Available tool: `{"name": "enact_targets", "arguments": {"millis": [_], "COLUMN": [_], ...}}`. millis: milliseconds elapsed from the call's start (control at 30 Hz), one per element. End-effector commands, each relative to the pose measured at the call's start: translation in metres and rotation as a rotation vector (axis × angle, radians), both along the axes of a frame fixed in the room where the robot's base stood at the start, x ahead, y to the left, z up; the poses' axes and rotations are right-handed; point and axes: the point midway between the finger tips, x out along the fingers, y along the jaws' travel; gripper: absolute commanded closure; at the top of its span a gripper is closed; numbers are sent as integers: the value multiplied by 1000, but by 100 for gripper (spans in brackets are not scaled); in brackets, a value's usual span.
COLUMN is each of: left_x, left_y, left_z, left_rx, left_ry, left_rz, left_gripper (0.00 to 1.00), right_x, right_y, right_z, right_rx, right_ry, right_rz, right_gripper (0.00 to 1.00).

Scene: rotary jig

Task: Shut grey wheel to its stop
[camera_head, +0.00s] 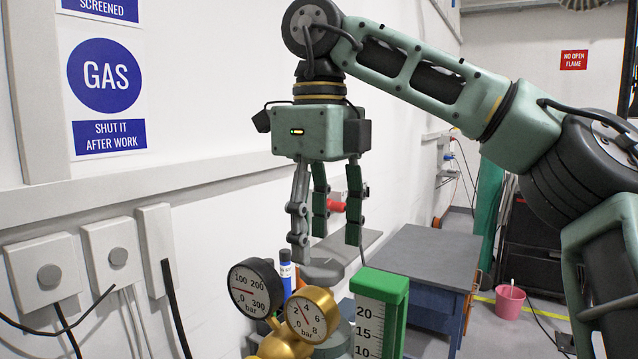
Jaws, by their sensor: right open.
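A grey wheel (322,272) shows as a flat grey disc, partly hidden, behind two pressure gauges at the lower middle. My right gripper (326,242) hangs from above with its fingers pointing down and spread apart. The fingers are open and hold nothing. The fingertips are just above or around the wheel's upper side; I cannot tell whether they touch it. The black-rimmed gauge (255,288) and the brass gauge (312,314) stand in front of the wheel. My left gripper is out of view.
A green-topped flow meter (380,295) stands close to the right of the gauges. A blue-labelled bottle (286,268) is behind them. A wall with socket boxes (114,252) bounds the left. A grey-topped table (425,252) and a pink bucket (509,302) are further back.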

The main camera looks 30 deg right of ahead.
Motion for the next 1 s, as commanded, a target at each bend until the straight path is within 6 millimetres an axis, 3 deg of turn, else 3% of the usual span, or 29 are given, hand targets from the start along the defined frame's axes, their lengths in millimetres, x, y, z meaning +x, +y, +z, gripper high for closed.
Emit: {"name": "enact_targets", "arguments": {"millis": [133, 367, 1000], "left_x": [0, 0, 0], "left_y": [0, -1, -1], "left_z": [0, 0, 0], "left_rx": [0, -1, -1], "left_ry": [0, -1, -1], "left_rz": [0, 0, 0], "left_gripper": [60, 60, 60], "right_x": [0, 0, 0], "right_y": [0, 1, 1], "right_z": [28, 55, 82], "right_rx": [-3, -5, -2], "right_ry": [-9, -6, -1], "right_rz": [-6, -5, 0], "right_gripper": [44, 44, 44]}}
